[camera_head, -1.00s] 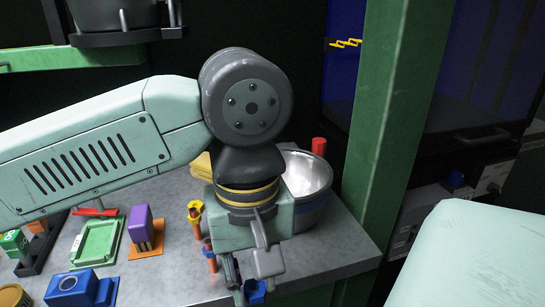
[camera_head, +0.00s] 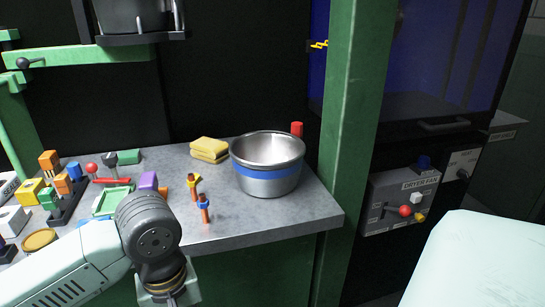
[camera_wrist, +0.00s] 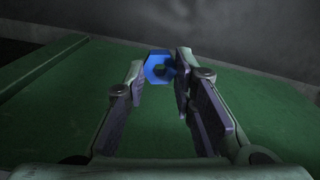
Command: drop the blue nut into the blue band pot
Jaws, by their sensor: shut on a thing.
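The blue nut (camera_wrist: 152,67) shows in the wrist view between the fingertips of my gripper (camera_wrist: 161,75), which is shut on it. In the head view my wrist is low at the bottom edge, and the fingers and held nut are out of sight. The steel pot with the blue band (camera_head: 266,172) stands upright on the right part of the grey worktop, open at the top. My wrist is to the left of the pot and nearer to the camera, apart from it.
Two orange pegs stand left of the pot, one with a yellow nut (camera_head: 194,182), one with a blue nut (camera_head: 203,204). A green post (camera_head: 350,150) rises right of the pot. Blocks crowd the left.

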